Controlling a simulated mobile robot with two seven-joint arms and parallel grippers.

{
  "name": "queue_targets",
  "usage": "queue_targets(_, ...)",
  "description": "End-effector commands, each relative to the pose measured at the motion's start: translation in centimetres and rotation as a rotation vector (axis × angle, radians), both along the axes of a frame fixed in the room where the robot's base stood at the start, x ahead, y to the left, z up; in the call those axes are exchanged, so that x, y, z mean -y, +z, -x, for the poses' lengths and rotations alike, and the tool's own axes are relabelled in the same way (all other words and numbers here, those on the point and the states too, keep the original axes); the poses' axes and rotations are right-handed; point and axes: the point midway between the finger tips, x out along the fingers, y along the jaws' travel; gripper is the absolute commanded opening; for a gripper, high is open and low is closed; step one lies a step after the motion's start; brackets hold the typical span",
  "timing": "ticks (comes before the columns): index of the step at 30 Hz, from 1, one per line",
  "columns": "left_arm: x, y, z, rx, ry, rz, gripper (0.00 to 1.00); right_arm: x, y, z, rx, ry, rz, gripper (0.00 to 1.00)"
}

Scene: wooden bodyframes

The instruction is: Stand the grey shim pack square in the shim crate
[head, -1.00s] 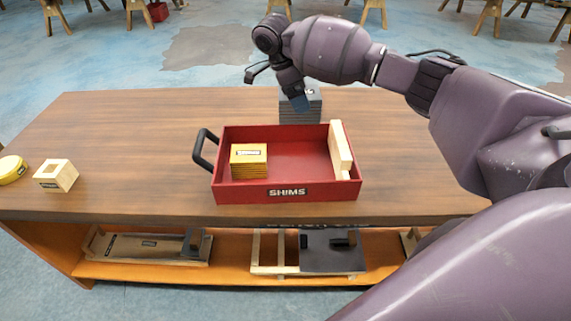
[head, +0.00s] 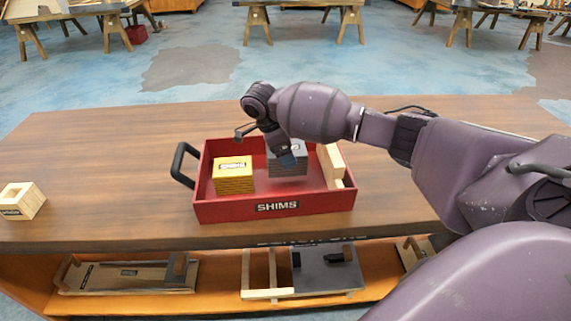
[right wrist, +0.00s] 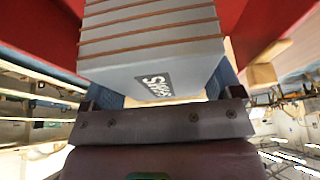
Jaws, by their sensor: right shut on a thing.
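The grey shim pack (head: 300,167) is inside the outline of the red shim crate (head: 232,210), between the yellow shim pack (head: 234,178) and the wooden blocks at the right wall. My right gripper (head: 287,158) is shut on the grey pack from above. In the right wrist view the grey layered pack (right wrist: 150,50) sits between the blue fingertips (right wrist: 165,95), its label facing the camera. A shadow shows under the pack on the crate floor; I cannot tell whether its underside touches. My left gripper is out of view.
Pale wooden blocks (head: 331,165) stand along the crate's right wall. A black handle (head: 179,164) sticks out at the crate's left. A hollow wooden block (head: 22,201) lies at the table's left. The tabletop left of the crate is mostly clear.

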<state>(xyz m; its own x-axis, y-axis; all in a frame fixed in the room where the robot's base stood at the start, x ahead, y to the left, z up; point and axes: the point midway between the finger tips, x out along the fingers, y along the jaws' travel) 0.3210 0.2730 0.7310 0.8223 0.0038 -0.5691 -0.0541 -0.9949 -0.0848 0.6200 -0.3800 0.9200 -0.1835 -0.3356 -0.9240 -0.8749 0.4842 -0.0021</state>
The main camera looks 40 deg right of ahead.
Motion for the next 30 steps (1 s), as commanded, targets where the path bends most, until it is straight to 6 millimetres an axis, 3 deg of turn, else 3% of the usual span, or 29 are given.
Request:
queue_targets(3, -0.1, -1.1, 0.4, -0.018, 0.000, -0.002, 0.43, 0.0, -2.4, 0.1, -0.008, 0.000, 0.001, 0.48)
queue_targets(8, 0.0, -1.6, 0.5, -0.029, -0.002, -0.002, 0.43, 0.0, -4.6, 0.1, -0.007, 0.001, 0.001, 0.48)
queue_targets(20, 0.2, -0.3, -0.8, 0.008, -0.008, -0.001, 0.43, 0.0, -4.8, 0.0, -0.002, 0.000, 0.000, 0.48)
queue_targets(21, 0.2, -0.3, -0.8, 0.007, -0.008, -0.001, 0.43, 0.0, -4.8, 0.0, -0.002, 0.000, 0.000, 0.88)
queue_targets(24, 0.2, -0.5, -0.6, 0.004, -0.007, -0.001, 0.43, 0.0, -4.9, 0.0, -0.003, 0.000, 0.001, 1.00)
queue_targets(30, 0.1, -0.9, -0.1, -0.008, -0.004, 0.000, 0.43, 0.0, -4.9, 0.0, -0.003, 0.000, 0.001, 1.00)
